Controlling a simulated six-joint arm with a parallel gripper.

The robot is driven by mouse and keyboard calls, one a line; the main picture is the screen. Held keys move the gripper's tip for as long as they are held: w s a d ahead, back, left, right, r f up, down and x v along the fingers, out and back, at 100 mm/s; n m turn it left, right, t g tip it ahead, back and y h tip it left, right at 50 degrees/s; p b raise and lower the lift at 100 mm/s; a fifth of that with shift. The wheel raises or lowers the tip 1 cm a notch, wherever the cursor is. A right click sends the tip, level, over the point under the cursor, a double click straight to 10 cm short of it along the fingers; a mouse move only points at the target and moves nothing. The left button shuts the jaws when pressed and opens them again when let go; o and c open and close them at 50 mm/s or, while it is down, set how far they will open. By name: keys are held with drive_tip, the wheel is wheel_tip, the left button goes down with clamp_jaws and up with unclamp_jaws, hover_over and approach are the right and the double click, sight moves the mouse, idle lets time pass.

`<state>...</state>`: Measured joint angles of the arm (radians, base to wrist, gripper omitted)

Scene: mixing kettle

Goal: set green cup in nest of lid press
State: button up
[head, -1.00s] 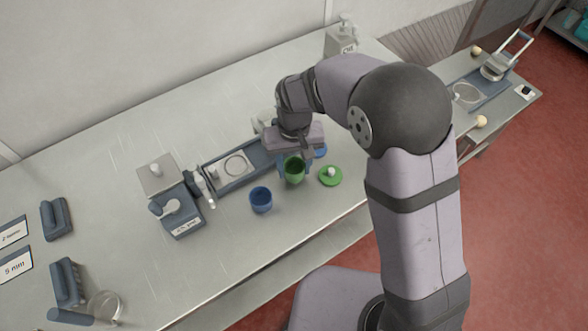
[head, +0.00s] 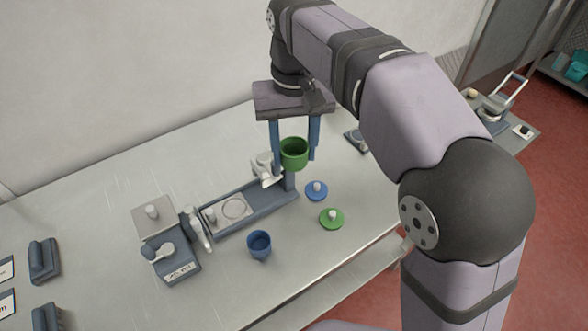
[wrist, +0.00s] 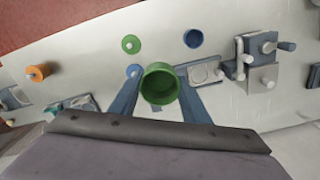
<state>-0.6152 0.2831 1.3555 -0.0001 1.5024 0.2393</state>
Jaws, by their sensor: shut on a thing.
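The green cup (head: 294,153) is upright between the blue fingers of my gripper (head: 296,150), shut on it and holding it well above the table. The cup also shows in the wrist view (wrist: 160,83), its open mouth facing the camera. The lid press (head: 248,204) is a blue-grey base on the table with a pale plate and a round ring, the nest (head: 234,208), empty. The nest also shows in the wrist view (wrist: 200,72), to the right of the cup. In the head view, the cup is up and right of the nest, partly in front of the press's far end.
A blue cup (head: 260,244) stands in front of the press. A blue lid (head: 316,190) and a green lid (head: 331,218) lie to its right. A blue-grey device (head: 172,255) with a white label stands to the left.

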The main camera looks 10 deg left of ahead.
drive_tip(key=shift+r, duration=2.25)
drive_tip(key=shift+s+a+r+p, duration=0.25)
drive_tip(key=shift+a+r+p, duration=0.2)
drive_tip(key=shift+p, duration=0.25)
drive_tip(key=s+a+f+n+p, duration=0.1)
drive_tip(key=s+a+f+p, duration=0.25)
drive_tip(key=f, duration=0.35)
drive_tip(key=s+a+f+n+p, duration=0.1)
drive_tip(key=s+a+f+p, duration=0.1)
drive_tip(key=a+f+p, duration=0.45)
drive_tip(key=w+a+f+m+b, duration=0.1)
drive_tip(key=w+a+f+m, duration=0.1)
drive_tip(key=w+a+f, duration=0.3)
drive_tip(key=shift+w+f+b, duration=0.3)
drive_tip(key=shift+w+f, duration=0.15)
drive_tip(key=shift+f, duration=0.1)
